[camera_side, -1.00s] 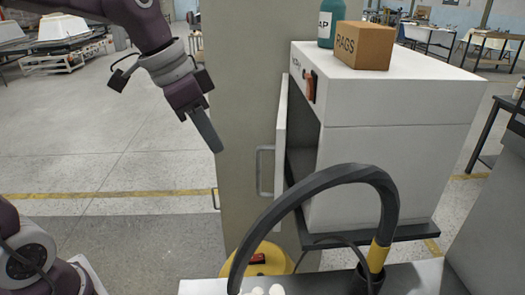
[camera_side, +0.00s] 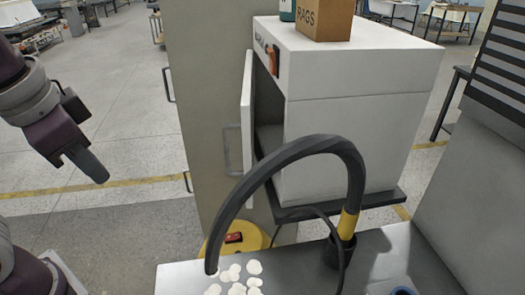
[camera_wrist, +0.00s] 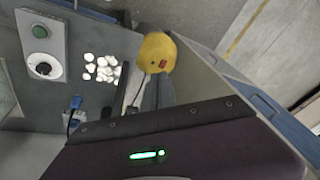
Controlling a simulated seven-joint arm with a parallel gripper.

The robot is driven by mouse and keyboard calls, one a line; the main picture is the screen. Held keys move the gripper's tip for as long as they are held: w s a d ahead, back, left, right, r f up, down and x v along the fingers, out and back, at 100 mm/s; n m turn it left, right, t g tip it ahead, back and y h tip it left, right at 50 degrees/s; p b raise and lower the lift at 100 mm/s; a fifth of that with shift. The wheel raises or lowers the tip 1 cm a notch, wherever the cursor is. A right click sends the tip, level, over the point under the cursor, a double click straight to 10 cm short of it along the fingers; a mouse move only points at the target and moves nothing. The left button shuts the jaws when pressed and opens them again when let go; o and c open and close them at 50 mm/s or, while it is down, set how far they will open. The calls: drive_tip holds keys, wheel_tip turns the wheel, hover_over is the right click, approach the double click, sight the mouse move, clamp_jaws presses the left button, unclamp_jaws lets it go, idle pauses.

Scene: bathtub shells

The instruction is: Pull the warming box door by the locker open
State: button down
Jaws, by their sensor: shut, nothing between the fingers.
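The white warming box (camera_side: 350,125) stands on a dark shelf beside the tall beige locker (camera_side: 203,90). Its white door (camera_side: 247,115) stands ajar, swung out toward the locker, and a dark gap shows the inside. The grey bar handle (camera_side: 232,150) is on the door's outer face. My gripper (camera_side: 98,174) is shut and empty, well left of the handle and apart from it, pointing down and right. In the wrist view its grey fingers (camera_wrist: 157,92) are together. I cannot make out the door in the wrist view.
A RAGS box (camera_side: 325,18) sits on the warming box. A black curved hose (camera_side: 300,150) arches over the bench (camera_side: 390,258) in front of it. A yellow round thing (camera_side: 255,238) lies below the locker; white discs (camera_side: 235,278) lie on the bench. Open floor is at left.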

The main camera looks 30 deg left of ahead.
drive_tip(key=w+d+f+m+y, duration=0.2)
drive_tip(key=w+d+m+y, duration=0.3)
drive_tip(key=w, duration=0.7)
drive_tip(key=w+d+f+m+t+y, duration=0.1)
drive_tip(key=w+d+f+t+y, duration=0.2)
drive_tip(key=d, duration=0.5)
drive_tip(key=w+d+f+t+y, duration=0.1)
drive_tip(key=w+d+t+y, duration=0.3)
drive_tip(key=d, duration=0.4)
drive_tip(key=w+a+t, duration=0.1)
drive_tip(key=w+a, duration=0.4)
drive_tip(key=a, duration=0.2)
drive_tip(key=shift+w+a+f, duration=0.15)
drive_tip(key=shift+w+f, duration=0.05)
drive_tip(key=shift+w, duration=0.1)
